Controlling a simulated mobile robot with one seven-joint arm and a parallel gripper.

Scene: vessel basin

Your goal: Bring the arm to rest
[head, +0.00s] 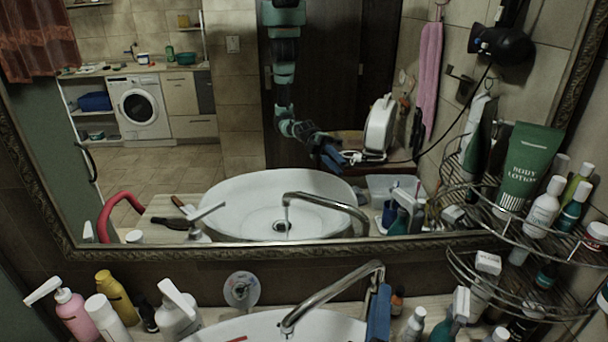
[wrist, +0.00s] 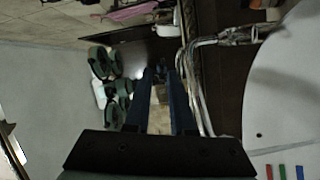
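My gripper has two blue fingers, pointing away from the camera in the wrist view (wrist: 165,75). The fingers are apart, with tan surface showing between them and nothing held. In the head view, my gripper (head: 380,300) shows as a blue shape at the bottom, just right of the chrome faucet (head: 335,292). Whether it touches the faucet I cannot tell. Most of my arm is outside the direct head view; it shows reflected in the mirror.
The white basin (head: 300,325) lies left of my gripper; red, green and blue pieces (wrist: 283,172) lie in it. Bottles (head: 415,325) crowd the counter to the right, below a wire corner shelf (head: 535,245). Pump bottles (head: 178,310) stand left. A framed mirror (head: 330,244) is behind.

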